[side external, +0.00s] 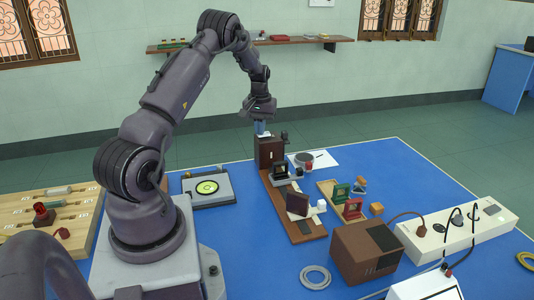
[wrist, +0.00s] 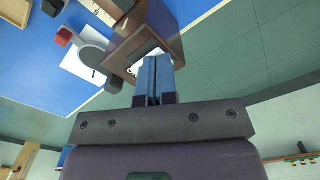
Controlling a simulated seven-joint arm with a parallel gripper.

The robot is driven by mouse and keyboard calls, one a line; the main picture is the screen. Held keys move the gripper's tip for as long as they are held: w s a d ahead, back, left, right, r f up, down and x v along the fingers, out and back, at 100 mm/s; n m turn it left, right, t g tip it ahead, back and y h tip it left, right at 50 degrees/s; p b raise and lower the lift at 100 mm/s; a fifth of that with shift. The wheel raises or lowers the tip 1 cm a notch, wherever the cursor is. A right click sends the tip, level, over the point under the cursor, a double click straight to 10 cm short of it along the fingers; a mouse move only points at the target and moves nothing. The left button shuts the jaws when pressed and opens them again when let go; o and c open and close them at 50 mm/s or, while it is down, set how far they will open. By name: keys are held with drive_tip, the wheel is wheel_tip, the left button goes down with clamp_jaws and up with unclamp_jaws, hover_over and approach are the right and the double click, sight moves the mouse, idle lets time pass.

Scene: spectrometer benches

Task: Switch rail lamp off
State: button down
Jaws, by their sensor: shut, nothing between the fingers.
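The rail lamp looks to be the brown box (side external: 270,151) at the far end of the long brown wooden rail (side external: 308,230). In the wrist view the box (wrist: 187,17) is close in front of my fingers, and a white patch on its near face is partly hidden behind the fingertips. The switch itself is not clearly visible. My gripper (side external: 262,133) is shut and empty, its fingers pointing down at the far upper edge of the box. In the wrist view its blue fingertips (wrist: 153,58) overlap the white patch; I cannot tell whether they touch.
The rail carries a small dark holder (side external: 280,171) and a dark red plate (side external: 297,204). A grey round object (side external: 303,159) and white paper (side external: 322,158) lie right of the lamp. A brown instrument box (side external: 364,248) stands in front. Blue table (side external: 240,240) is clear left of the rail.

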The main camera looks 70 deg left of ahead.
drive_tip(key=shift+r, duration=3.45)
drive_tip(key=shift+s+f, duration=0.15)
drive_tip(key=shift+f, duration=0.1)
drive_tip(key=s+d+r+m+t, duration=0.1)
drive_tip(key=d+r+m, duration=0.35)
drive_tip(key=d, duration=0.85)
drive_tip(key=s+d+r+m, duration=0.1)
drive_tip(key=d+r, duration=0.6)
drive_tip(key=d, duration=0.6)
drive_tip(key=s+d+r+m+t, duration=0.2)
drive_tip(key=s+d+m, duration=0.1)
drive_tip(key=d, duration=0.4)
drive_tip(key=s+d+r+m+t, duration=0.2)
drive_tip(key=s+d+r+m, duration=0.1)
drive_tip(key=s+d, duration=0.3)
drive_tip(key=shift+d+t, duration=0.3)
drive_tip(key=shift+d, duration=0.7)
